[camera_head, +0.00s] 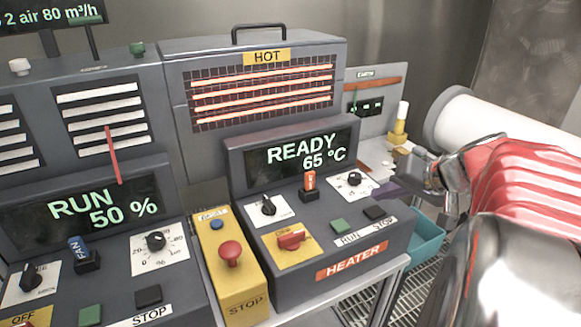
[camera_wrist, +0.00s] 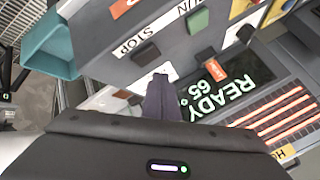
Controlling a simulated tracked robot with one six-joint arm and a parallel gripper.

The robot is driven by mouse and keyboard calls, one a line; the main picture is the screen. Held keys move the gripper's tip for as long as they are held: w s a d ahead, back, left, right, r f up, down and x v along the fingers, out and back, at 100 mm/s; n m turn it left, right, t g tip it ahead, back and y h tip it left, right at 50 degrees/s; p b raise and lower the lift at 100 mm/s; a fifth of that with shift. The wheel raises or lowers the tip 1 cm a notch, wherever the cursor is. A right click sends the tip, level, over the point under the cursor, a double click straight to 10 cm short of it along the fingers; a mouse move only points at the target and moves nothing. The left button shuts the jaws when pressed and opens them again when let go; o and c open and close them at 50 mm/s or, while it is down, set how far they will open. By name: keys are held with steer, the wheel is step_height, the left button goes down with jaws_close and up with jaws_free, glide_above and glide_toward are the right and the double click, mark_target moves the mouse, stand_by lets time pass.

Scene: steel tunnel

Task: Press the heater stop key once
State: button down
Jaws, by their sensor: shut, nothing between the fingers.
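The heater panel (camera_head: 295,262) has a black stop key (camera_head: 374,212) beside a green run key (camera_head: 339,225), above the RUN and STOP lettering. In the wrist view the stop key (camera_wrist: 147,54) sits next to its STOP label, just beyond the fingertips. My gripper (camera_wrist: 161,82) is shut and empty, with dark purple fingers pointing toward the panel. In the head view the gripper (camera_head: 386,190) is right of and behind the key, partly hidden. The fingertips look close to the key; I cannot tell the exact gap. The heater display (camera_head: 300,155) reads READY 65 °C.
A yellow box with a red stop button (camera_head: 230,252) stands left of the heater. The fan panel (camera_head: 90,225) is further left and reads RUN 50 %. A HOT grille (camera_head: 262,97) with glowing bars is behind. A teal bin (camera_head: 427,240) is right.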

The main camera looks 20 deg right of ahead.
mark_target(379, 214)
steer(key=shift+r, duration=1.8)
